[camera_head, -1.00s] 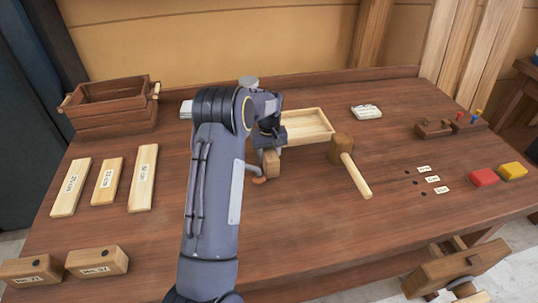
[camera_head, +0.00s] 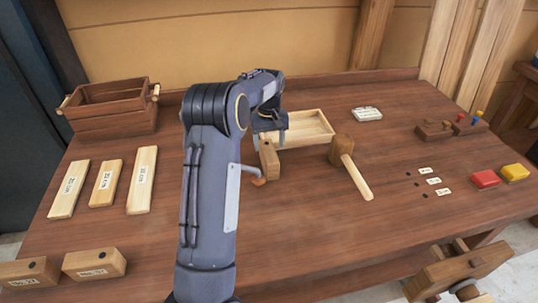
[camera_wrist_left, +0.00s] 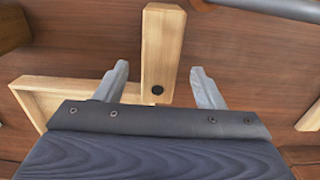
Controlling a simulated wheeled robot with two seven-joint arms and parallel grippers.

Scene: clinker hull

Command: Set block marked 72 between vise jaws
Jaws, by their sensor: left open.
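My left gripper (camera_head: 268,135) reaches over the middle of the bench. Its two fingers (camera_wrist_left: 160,88) are apart in the left wrist view, with a wooden block (camera_wrist_left: 162,45) with a black dot lying between their tips, a gap on each side. The same block (camera_head: 269,160) shows below the gripper in the head view; its number is not visible. Two more blocks, a left one (camera_head: 28,274) and a right one (camera_head: 95,264), sit at the front left; their labels are too small to read surely. The wooden vise (camera_head: 455,272) is at the front right edge.
A shallow tray (camera_head: 310,130) lies behind the block, and a mallet (camera_head: 350,165) right of it. A metal holdfast (camera_head: 257,180) stands close by the block. Labelled boards (camera_head: 105,183) and a brown crate (camera_head: 110,117) are at left. The front middle of the bench is clear.

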